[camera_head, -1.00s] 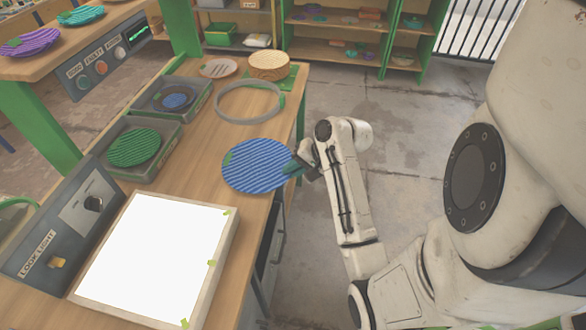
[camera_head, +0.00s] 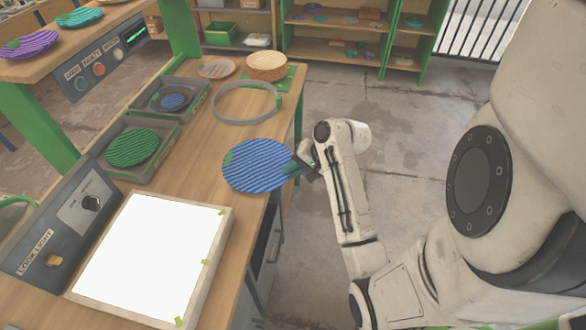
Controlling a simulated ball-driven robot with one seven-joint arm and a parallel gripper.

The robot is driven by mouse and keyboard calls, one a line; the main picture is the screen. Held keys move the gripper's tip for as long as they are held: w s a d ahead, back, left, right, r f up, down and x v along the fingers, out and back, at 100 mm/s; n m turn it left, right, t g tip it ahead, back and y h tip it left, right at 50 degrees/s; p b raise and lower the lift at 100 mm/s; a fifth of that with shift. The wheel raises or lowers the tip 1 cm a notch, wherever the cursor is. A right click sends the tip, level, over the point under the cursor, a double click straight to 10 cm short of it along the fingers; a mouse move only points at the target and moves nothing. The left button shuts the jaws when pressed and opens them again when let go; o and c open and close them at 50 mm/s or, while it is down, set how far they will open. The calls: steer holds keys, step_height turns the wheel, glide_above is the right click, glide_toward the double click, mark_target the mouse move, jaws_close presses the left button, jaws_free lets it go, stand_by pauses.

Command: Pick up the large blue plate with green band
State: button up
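The large blue plate (camera_head: 255,166) is ribbed and shows green patches at its left and right edges. It is at the right edge of the wooden bench, partly past that edge; I cannot tell whether it rests on the bench or is slightly above it. My gripper (camera_head: 297,167) is at the plate's right rim, over the green patch there. The fingers are small and partly hidden by the wrist and plate, so I cannot tell whether they are closed on the rim.
A lit white panel (camera_head: 150,262) lies at the front of the bench (camera_head: 190,180). A tray (camera_head: 152,173) holds a green plate (camera_head: 132,147); a tray behind it (camera_head: 196,111) holds a small blue plate (camera_head: 173,102). A grey ring (camera_head: 246,119) and a round wooden block (camera_head: 267,66) stand at the back.

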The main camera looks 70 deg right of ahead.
steer(key=o, duration=0.5)
steer(key=shift+s+r, duration=0.1)
steer(key=v, duration=1)
steer(key=shift+s+r, duration=0.15)
steer(key=shift+r, duration=0.05)
steer(key=shift+c, duration=0.2)
